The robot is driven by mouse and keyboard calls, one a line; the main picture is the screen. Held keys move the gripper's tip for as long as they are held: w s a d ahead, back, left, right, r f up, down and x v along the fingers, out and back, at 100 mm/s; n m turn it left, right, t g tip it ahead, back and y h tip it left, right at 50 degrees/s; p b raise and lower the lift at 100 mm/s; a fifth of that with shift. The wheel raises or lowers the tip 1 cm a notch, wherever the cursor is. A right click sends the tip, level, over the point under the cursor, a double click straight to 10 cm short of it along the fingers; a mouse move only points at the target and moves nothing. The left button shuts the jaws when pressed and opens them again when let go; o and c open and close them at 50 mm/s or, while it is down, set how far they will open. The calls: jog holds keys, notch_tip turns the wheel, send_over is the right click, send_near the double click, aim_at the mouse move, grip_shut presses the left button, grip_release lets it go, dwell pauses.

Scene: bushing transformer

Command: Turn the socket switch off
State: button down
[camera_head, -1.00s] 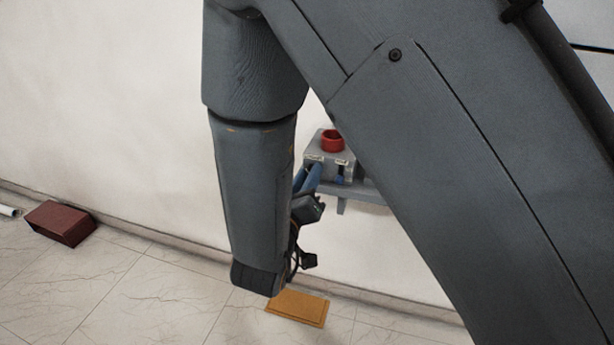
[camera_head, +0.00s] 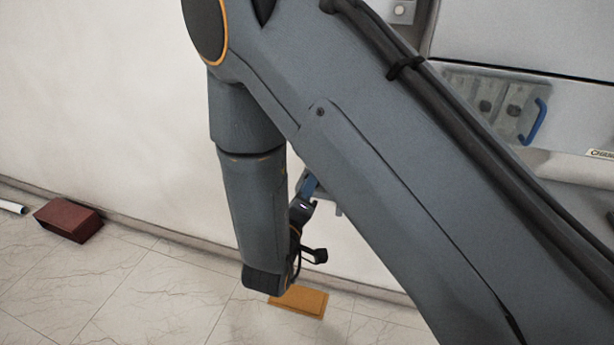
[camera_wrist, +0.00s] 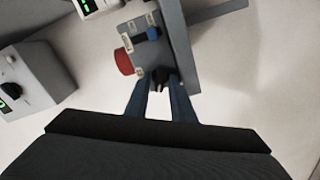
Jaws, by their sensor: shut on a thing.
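A grey control box (camera_wrist: 141,46) sits on a grey shelf (camera_wrist: 182,50) in the wrist view. It carries a red round button (camera_wrist: 124,62), a blue-tipped switch (camera_wrist: 152,34) and small labels too blurred to read. A dark switch (camera_wrist: 160,74) is at its near end. My gripper (camera_wrist: 158,84) has its two blue fingers on either side of this dark switch and is shut on it. Which label belongs to the dark switch cannot be told. In the head view my gripper (camera_head: 309,186) shows beside my arm, which hides the box.
Another grey box (camera_wrist: 38,84) with a black knob and green light is at the left of the wrist view. A panel with a blue handle (camera_head: 535,122) is at the right in the head view. A red-brown box (camera_head: 68,220) and an orange plate (camera_head: 300,301) lie on the floor.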

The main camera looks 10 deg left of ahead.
jog(key=n+p, duration=0.3)
jog(key=n, duration=0.2)
jog(key=shift+p, duration=0.35)
jog(key=shift+f+n, duration=0.1)
jog(key=shift+n, duration=0.3)
jog(key=c, duration=1.8)
grip_release()
jog(key=shift+s, duration=0.1)
jog(key=s+b, duration=0.1)
jog(key=s, duration=0.6)
jog(key=shift+s+a, duration=0.3)
jog(key=shift+a, duration=0.05)
